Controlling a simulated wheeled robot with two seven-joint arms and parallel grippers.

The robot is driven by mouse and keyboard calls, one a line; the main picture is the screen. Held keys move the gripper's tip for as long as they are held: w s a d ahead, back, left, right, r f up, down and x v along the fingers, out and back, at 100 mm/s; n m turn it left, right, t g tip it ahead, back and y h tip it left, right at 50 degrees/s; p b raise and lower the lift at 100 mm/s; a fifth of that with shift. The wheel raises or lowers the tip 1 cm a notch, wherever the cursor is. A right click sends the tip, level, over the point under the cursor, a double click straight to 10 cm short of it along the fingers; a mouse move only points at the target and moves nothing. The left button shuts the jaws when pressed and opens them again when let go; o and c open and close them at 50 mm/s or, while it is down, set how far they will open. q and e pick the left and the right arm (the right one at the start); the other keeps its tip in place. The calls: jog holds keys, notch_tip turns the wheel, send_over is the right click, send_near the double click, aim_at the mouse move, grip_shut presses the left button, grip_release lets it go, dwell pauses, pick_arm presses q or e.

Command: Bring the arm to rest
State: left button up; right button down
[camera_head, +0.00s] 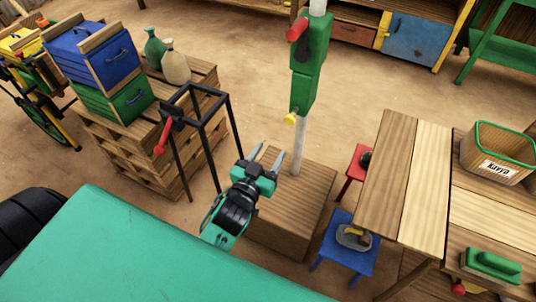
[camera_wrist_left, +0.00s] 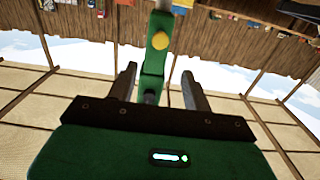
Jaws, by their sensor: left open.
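A green post housing (camera_head: 308,65) on a pale pole stands on a wooden block (camera_head: 300,205) in the head view. A red knob (camera_head: 298,29) is near its top and a yellow knob (camera_head: 289,119) at its lower end. My left gripper (camera_head: 267,159) is open and empty, low and left of the pole in the picture. In the left wrist view, the green housing (camera_wrist_left: 153,68) and yellow knob (camera_wrist_left: 160,41) show beyond and between the open fingers (camera_wrist_left: 160,88), with no clear contact. My right gripper is not in view.
A black frame with a red handle (camera_head: 163,136) stands left of my gripper, near pallets (camera_head: 130,155) with blue and green crates. At right are a wooden table (camera_head: 390,180), a blue stool (camera_head: 345,255) and a red stool (camera_head: 350,175). Bare ground lies behind the post.

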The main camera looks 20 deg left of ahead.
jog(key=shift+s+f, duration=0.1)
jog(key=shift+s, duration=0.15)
pick_arm(q)
jog(key=shift+f, duration=0.1)
